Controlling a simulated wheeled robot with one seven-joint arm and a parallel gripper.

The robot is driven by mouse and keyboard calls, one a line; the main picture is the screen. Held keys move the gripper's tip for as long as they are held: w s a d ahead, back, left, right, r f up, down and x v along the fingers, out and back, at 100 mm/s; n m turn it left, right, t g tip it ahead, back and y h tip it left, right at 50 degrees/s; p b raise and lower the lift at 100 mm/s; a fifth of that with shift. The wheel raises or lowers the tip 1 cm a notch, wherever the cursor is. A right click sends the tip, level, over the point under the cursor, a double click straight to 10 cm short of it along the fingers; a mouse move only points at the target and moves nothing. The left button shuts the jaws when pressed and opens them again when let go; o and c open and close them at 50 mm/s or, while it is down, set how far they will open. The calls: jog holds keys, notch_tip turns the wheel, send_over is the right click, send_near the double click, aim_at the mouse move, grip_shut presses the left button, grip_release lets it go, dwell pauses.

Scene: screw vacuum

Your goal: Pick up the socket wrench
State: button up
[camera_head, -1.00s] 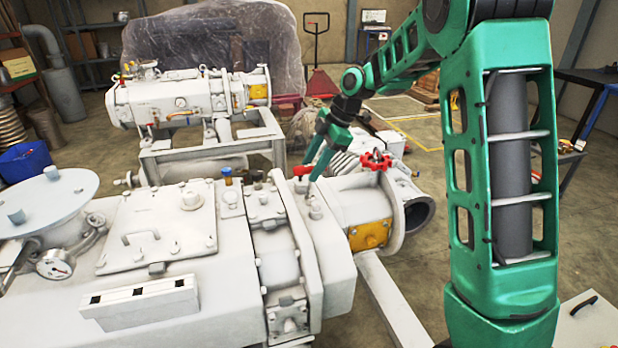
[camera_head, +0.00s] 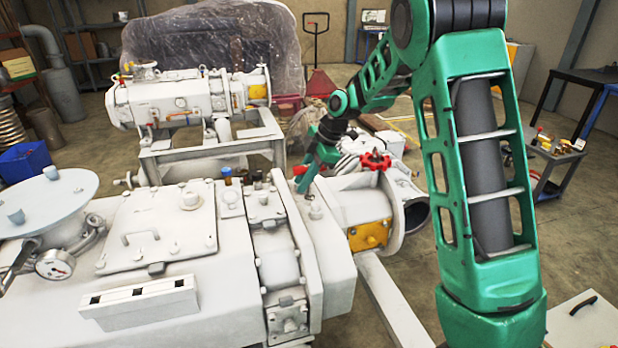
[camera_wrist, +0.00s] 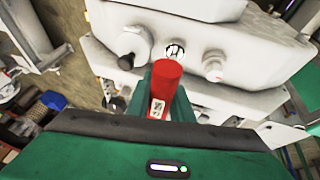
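A red cylinder with a small white label (camera_wrist: 166,84), which I take to be the socket wrench's handle, shows in the middle of the wrist view. In the head view a small red part (camera_head: 300,170) shows at the left edge of my gripper (camera_head: 304,184), above the white pump (camera_head: 325,240). In the wrist view green finger parts lie on both sides of the red cylinder, close to it. Whether they press on it I cannot tell. The wrench's far end is hidden, and so is whether it touches the pump.
A red handwheel (camera_head: 375,161) stands close to the right of my gripper. Blue and brown caps (camera_head: 227,174) and bolts rise from the pump top to the left. A second white pump (camera_head: 185,95) stands behind. The floor at the right is mostly open, with a small cart (camera_head: 555,155).

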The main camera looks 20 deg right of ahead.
grip_shut()
jog(key=shift+r, duration=0.1)
jog(key=shift+r, duration=0.5)
notch_tip(320, 180, up, 3)
jog(key=shift+a+r, duration=0.15)
jog(key=s+a+r, duration=0.5)
jog(key=a+r, duration=0.1)
jog(key=a, duration=0.4)
jog(key=shift+s+r, duration=0.3)
dwell(1.7)
